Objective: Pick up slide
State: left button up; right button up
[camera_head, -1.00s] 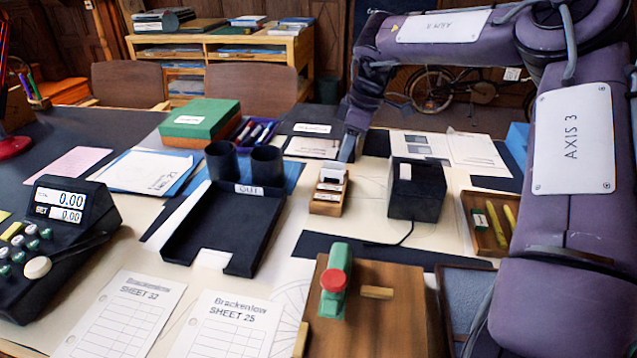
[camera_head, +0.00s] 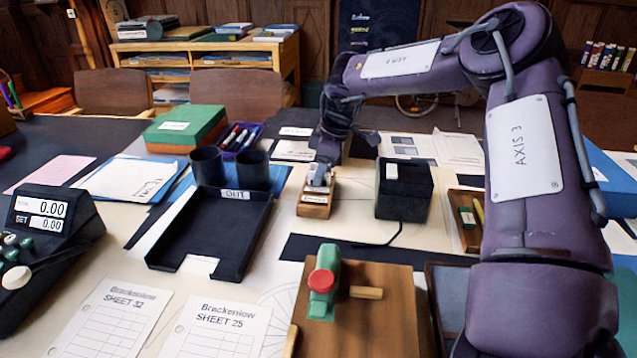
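A small wooden slide holder (camera_head: 314,208) with a white label on its front stands on the table, right of the black OUT tray. My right gripper (camera_head: 319,180) points down at the top of this holder, over the slides in it. The gripper covers most of the slides, so I cannot make out a single slide or whether the fingers are closed on one. My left gripper is not in view.
The black OUT tray (camera_head: 172,255) lies left of the holder, with dark cups (camera_head: 207,166) behind it. A black box (camera_head: 410,205) with a cable stands close on the right. A wooden board with a green and red device (camera_head: 324,280) is in front.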

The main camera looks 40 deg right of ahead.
grip_shut()
